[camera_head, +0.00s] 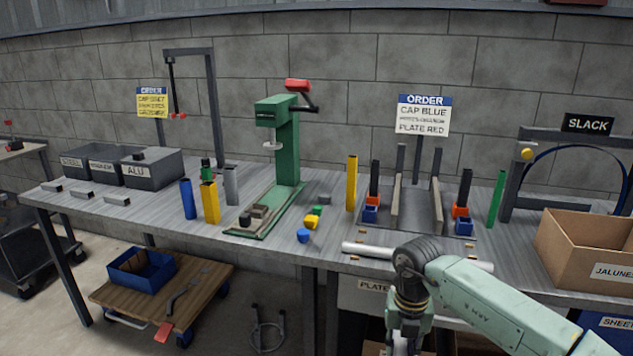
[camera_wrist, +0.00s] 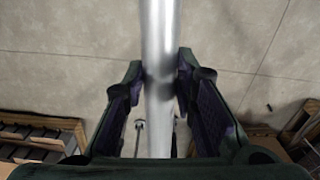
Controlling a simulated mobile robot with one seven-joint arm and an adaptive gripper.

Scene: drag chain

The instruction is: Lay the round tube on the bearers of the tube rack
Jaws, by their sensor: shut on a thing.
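The round tube (camera_wrist: 160,35) is a smooth silver bar in the wrist view, running from the top edge down between the fingers. My gripper (camera_wrist: 160,88) is shut on it, one finger on each side. In the head view, a pale round tube (camera_head: 372,250) shows level across the bench's front edge, its middle hidden behind my arm. I cannot tell for sure that it is the held one. The fingers do not show in the head view. A low stand with two thin uprights (camera_head: 267,330) is on the floor. I cannot tell whether it is the tube rack.
The bench (camera_head: 335,225) carries a green press (camera_head: 284,150), several coloured posts and grey bins (camera_head: 150,167). A cardboard box (camera_head: 580,250) stands at the right. A wooden trolley (camera_head: 205,285) with a blue crate (camera_head: 142,275) is on the floor at left.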

